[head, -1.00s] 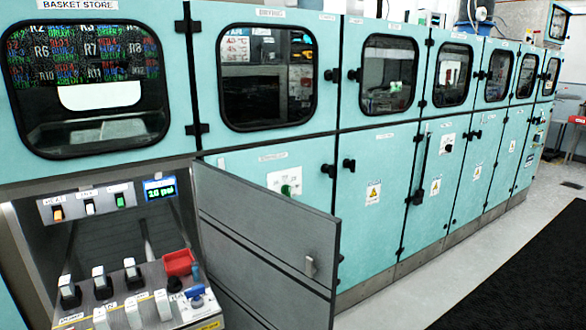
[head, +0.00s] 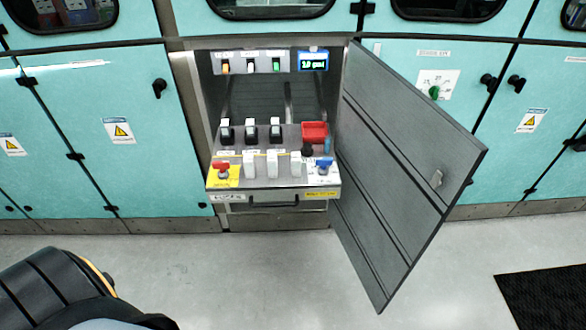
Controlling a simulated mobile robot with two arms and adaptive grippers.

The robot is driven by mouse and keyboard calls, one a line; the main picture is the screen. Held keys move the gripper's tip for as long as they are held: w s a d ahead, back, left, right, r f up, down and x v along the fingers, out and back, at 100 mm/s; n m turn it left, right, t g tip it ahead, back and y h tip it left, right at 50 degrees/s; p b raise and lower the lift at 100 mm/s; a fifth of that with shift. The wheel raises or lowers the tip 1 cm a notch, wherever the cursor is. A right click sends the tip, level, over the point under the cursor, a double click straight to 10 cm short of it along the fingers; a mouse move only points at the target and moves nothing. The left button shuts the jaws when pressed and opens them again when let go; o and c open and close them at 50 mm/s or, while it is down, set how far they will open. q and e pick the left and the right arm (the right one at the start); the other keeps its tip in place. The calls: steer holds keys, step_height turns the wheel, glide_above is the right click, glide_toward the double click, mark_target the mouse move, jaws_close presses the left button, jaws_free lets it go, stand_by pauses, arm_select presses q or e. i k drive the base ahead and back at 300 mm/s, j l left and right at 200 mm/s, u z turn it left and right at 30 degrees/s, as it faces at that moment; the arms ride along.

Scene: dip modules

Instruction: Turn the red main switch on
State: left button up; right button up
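A red rotary handle (head: 221,165) sits on a yellow plate (head: 223,180) at the front left corner of the pulled-out control panel (head: 270,140). It is small, and I cannot read its position. The panel is in an open recess in the teal machine front. A blue handle (head: 323,163) sits at the panel's front right corner. A red block (head: 315,131) is farther back on the right. Part of my own arm shows at the bottom left, well apart from the panel. Neither gripper is in view.
A grey door (head: 410,170) stands open to the right of the panel and juts out toward me. Several black and white levers crowd the panel. A small display (head: 313,62) is lit above. The grey floor (head: 270,270) before the panel is clear. A black mat (head: 550,300) lies at right.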

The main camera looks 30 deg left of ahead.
mark_target(222, 166)
steer(key=u, duration=1.45)
